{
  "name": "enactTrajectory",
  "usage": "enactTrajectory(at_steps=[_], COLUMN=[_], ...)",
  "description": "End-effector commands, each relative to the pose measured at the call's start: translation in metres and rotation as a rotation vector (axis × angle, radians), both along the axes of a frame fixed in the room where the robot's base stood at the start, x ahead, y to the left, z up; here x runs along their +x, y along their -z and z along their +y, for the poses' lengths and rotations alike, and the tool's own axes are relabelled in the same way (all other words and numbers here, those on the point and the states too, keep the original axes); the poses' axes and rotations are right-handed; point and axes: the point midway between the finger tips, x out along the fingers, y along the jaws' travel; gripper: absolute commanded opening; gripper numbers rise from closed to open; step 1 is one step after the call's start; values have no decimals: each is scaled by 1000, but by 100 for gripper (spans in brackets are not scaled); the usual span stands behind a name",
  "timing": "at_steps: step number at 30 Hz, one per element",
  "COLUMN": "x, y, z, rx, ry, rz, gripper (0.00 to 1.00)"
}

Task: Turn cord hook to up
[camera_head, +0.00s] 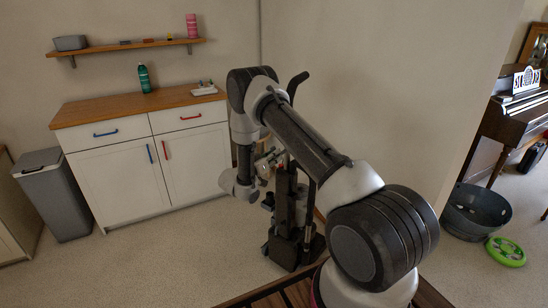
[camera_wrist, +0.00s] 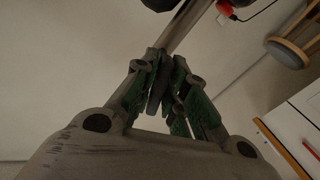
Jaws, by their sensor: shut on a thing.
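A dark upright vacuum cleaner (camera_head: 285,215) stands on the carpet behind my arm in the head view, its curved handle (camera_head: 297,82) sticking up; my arm hides part of it. In the wrist view its grey pole (camera_wrist: 183,27) runs up from between my fingers. My gripper (camera_wrist: 166,65), with green finger pads, is shut on a small dark grey piece by the pole, which looks like the cord hook (camera_wrist: 156,92). The fingers cover much of the hook, so I cannot tell which way it points.
A white cabinet (camera_head: 120,172) with a wooden top stands behind, a grey bin (camera_head: 55,195) left of it. A metal tub (camera_head: 477,212) and green disc (camera_head: 506,251) lie at right. The wrist view shows a round wooden stool (camera_wrist: 288,52) and red plug (camera_wrist: 228,14).

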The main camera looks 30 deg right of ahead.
Motion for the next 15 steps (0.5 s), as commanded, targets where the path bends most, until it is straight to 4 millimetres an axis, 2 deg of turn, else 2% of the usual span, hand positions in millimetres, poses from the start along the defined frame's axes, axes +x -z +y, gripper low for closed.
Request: enactTrajectory(at_steps=[15], x=[-3], y=[3], z=[0], rx=[92], ry=[1], rz=[-185], gripper=[0])
